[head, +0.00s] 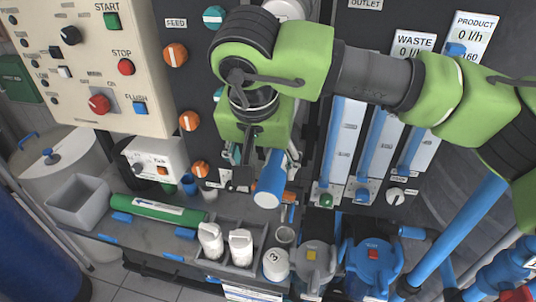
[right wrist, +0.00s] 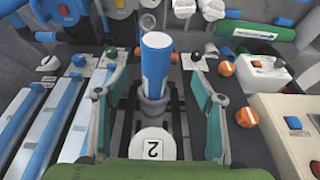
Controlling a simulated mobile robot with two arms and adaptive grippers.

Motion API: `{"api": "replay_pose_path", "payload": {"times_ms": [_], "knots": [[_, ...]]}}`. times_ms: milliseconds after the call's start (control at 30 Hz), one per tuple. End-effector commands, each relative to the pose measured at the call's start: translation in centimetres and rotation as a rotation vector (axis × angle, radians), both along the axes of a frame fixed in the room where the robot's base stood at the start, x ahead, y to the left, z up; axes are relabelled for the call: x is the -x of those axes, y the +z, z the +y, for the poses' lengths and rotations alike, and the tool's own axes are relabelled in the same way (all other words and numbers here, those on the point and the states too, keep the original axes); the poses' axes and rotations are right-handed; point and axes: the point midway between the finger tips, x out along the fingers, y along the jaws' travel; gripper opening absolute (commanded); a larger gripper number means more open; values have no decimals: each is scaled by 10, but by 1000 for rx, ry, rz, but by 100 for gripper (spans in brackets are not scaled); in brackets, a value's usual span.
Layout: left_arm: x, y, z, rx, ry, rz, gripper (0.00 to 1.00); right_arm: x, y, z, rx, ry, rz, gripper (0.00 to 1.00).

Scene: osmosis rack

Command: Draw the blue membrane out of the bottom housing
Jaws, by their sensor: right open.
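The blue membrane (head: 270,180) is a blue cylinder with a pale end. In the head view it slants downward below my right gripper (head: 258,165). In the right wrist view the blue membrane (right wrist: 156,65) sticks out of a grey collar, which I take as the mouth of the bottom housing (right wrist: 151,106). A white disc marked 2 (right wrist: 152,147) lies nearer the camera. My right gripper (right wrist: 154,75) is open, its fingers on either side of the membrane and collar with gaps showing. In the head view the housing is mostly hidden by my right arm. My left gripper is out of view.
A green roll (head: 155,208) lies on the bench, left of a dark tray (head: 238,265) with white bottles. A white cap marked 3 (head: 276,264) and a blue pump (head: 371,264) stand further right. Orange knobs (head: 189,121) and flow tubes (head: 380,140) line the panel.

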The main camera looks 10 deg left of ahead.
Motion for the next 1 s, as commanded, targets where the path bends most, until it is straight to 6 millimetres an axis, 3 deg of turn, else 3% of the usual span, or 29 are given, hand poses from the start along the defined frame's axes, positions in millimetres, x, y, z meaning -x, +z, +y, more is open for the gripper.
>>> {"api": "replay_pose_path", "payload": {"times_ms": [367,1000], "knots": [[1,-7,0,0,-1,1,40,-8,-9,-5,24,-4,-20,62],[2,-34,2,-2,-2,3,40,-29,-68,-5,23,-4,-17,62]]}}
